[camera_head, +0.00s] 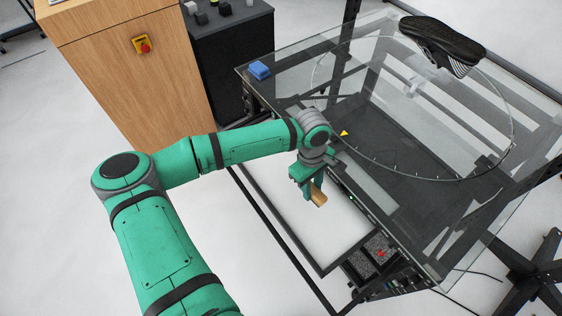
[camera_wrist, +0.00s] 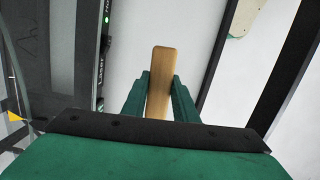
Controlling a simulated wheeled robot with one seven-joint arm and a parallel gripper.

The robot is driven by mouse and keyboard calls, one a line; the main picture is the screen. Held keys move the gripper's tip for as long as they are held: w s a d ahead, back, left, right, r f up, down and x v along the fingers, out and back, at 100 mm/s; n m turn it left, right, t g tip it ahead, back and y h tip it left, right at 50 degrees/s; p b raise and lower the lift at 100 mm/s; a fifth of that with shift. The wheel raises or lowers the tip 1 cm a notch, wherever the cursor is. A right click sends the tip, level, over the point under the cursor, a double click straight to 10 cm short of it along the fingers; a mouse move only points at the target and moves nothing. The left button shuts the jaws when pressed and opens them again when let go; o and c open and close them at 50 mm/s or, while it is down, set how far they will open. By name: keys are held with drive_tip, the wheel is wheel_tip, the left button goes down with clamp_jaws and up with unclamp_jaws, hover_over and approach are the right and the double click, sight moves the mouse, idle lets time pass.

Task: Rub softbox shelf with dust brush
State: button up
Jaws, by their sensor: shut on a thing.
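My gripper (camera_head: 308,185) is shut on the wooden dust brush (camera_head: 318,196), whose tan body points down and to the right in the head view. In the wrist view the brush (camera_wrist: 160,75) stands between the two green fingers of my gripper (camera_wrist: 160,100). Its bristles cannot be made out. The white softbox shelf (camera_head: 306,222) lies below the brush, in a dark frame at the front side of the turntable. It also shows as a pale surface in the wrist view (camera_wrist: 185,28). The brush appears above the shelf; whether it touches cannot be told.
The glass turntable (camera_head: 440,178) carries a black shoe (camera_head: 445,45) at the far right. A blue block (camera_head: 259,70) lies at its left corner. A control panel with a red button (camera_head: 380,253) sits right of the shelf. A wooden cabinet (camera_head: 125,60) stands behind left.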

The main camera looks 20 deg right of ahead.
drive_tip(key=shift+a+r, duration=0.1)
drive_tip(key=shift+r, duration=0.7)
drive_tip(key=shift+s+r, duration=0.1)
